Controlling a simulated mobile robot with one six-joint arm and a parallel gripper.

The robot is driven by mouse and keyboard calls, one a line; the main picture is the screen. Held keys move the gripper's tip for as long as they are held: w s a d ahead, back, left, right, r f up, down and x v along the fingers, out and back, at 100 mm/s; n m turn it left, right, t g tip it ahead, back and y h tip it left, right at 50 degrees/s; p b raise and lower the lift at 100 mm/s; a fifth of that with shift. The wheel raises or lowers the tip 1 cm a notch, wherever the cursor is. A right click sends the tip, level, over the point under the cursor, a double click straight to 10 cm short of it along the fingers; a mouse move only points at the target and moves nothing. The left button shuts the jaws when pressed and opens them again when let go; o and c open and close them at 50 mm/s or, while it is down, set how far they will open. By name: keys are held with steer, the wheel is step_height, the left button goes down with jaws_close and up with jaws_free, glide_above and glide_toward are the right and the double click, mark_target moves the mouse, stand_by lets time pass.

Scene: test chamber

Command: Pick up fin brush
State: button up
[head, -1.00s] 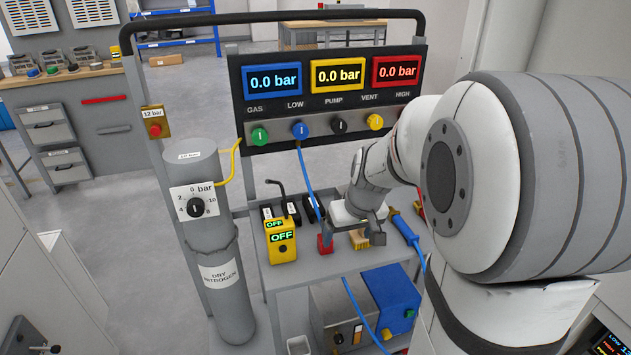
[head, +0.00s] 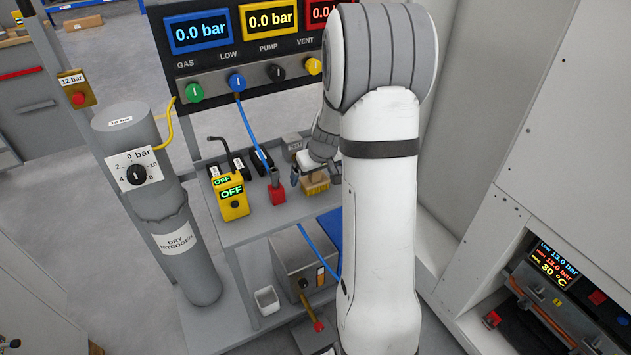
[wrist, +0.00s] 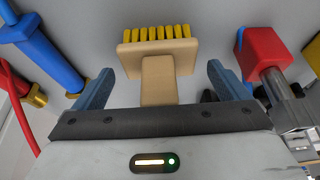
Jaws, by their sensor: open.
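The fin brush (wrist: 158,62) has a tan wooden head and handle with a row of yellow bristles. In the wrist view it lies on the grey shelf, with its handle between the two open fingers of my gripper (wrist: 155,88). Clear gaps show between the handle and each finger. In the head view the brush (head: 316,182) shows as a tan block on the trolley shelf, partly covered by my arm. My gripper (head: 308,180) is right at it there, mostly hidden.
A red block-like fitting with a metal stem (wrist: 262,58) is close right of the gripper. On the shelf (head: 245,228) stand a yellow meter (head: 230,196) and a red piece (head: 277,194). The gauge panel (head: 250,75) rises behind.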

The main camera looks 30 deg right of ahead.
steer(key=shift+w+f, duration=0.15)
steer(key=shift+f, duration=0.3)
steer(key=shift+r, duration=0.1)
steer(key=shift+c, duration=0.5)
steer(key=c, duration=1)
step_height(320, 180, up, 10)
steer(key=shift+r+p, duration=0.1)
steer(key=shift+p, duration=1.05)
steer(key=o, duration=0.5)
steer(key=c, duration=0.4)
